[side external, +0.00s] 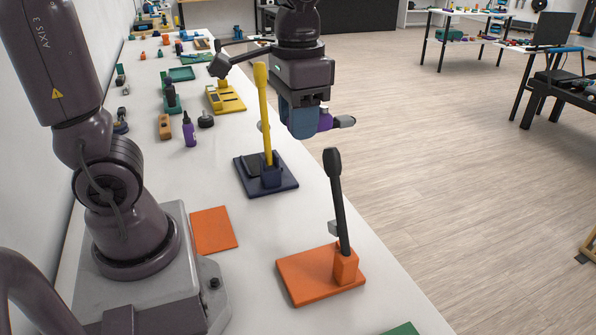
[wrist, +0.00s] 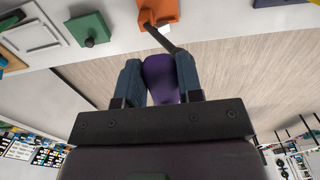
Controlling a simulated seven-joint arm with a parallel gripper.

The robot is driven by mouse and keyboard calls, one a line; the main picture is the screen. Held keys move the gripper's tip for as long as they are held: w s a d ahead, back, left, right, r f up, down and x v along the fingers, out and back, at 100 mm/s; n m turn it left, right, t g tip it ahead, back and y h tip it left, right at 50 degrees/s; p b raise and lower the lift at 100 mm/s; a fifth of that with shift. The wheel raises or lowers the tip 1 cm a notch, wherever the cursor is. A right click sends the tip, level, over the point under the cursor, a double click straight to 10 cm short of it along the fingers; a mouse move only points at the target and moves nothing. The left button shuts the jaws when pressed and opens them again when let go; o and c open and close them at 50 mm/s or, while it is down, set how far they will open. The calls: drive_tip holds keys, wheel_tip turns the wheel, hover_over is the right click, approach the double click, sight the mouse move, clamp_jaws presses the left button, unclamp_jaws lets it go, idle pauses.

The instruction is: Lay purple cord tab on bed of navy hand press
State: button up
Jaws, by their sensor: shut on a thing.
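My gripper (side external: 308,118) is shut on the purple cord tab (side external: 325,119), high above the table's right edge. The purple tab also shows between the two blue-grey fingers in the wrist view (wrist: 160,75); the fingers partly hide it in the side view. The navy hand press (side external: 285,184) stands on the white table, left of and below my gripper in the side view. Its yellow lever (side external: 262,105) stands upright. A dark flat bed lies on the left part of its base, partly behind the lever, and no purple piece shows on it.
An orange press (side external: 305,277) with a raised black lever stands nearer the camera. A yellow press (side external: 224,97) stands farther back. An orange plate (side external: 213,230) lies near my base. A purple bottle (side external: 189,130) and several small items line the table's far part.

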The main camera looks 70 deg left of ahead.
drive_tip(key=r, duration=0.3)
drive_tip(key=w+r, duration=0.1)
drive_tip(key=r, duration=0.1)
drive_tip(key=shift+a+r, duration=0.2)
drive_tip(key=shift+a, duration=0.2)
drive_tip(key=w+a+r+m, duration=0.2)
drive_tip(key=w+a+m, duration=0.3)
drive_tip(key=w+a, duration=0.3)
drive_tip(key=m, duration=1.3)
hover_over(257, 157)
wheel_tip(257, 157, down, 3)
wheel_tip(257, 157, down, 26)
drive_tip(key=shift+d+r, duration=0.2)
drive_tip(key=shift+r, duration=0.05)
drive_tip(key=shift+f, duration=3.9)
